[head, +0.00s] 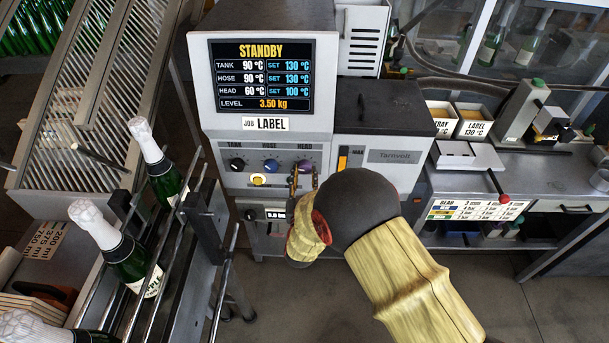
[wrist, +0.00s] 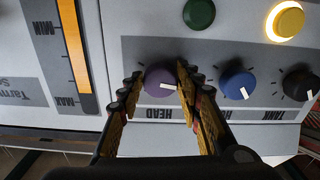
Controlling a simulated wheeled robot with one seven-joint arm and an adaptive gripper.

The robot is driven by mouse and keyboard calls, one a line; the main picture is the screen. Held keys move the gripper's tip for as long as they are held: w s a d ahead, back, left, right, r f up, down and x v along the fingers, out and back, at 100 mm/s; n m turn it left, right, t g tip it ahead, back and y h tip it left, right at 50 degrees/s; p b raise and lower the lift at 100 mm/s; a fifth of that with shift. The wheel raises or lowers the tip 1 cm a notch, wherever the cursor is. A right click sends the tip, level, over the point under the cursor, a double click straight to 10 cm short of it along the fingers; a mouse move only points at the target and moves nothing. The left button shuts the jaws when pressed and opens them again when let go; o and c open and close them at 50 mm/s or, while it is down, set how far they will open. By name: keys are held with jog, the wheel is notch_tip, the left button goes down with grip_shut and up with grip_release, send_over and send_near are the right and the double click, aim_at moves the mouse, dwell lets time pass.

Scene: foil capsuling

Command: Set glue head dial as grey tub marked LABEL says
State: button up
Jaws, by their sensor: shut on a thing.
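The machine's purple HEAD dial (wrist: 161,76) is between the fingers of my gripper (wrist: 160,88), which is shut on it in the wrist view. A white mark shows on the dial. In the head view my gripper (head: 303,180) reaches the panel's right-hand dial. The screen (head: 261,76) reads STANDBY, HEAD 60 °C, SET 100 °C. A plate under it reads JOB LABEL. The tub marked LABEL (head: 471,122) stands on the right bench, and its label reads 130 °C.
The blue HOSE dial (wrist: 237,84) and black TANK dial (wrist: 299,83) sit beside the purple one. A lit yellow button (wrist: 286,21) and a green button (wrist: 199,13) are near. A bottle conveyor (head: 165,245) is at left. A HEAD chart (head: 475,210) hangs at right.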

jog(key=shift+f+m+b, duration=0.1)
jog(key=shift+m+b, duration=0.2)
jog(key=m+b, duration=0.3)
jog(key=shift+a, duration=0.1)
jog(key=shift+m+b, duration=1.65)
jog(key=shift+m, duration=0.45)
jog(key=o, duration=1.2)
jog(key=shift+c, duration=0.2)
jog(key=s, duration=1.2)
jog(key=shift+a, duration=0.3)
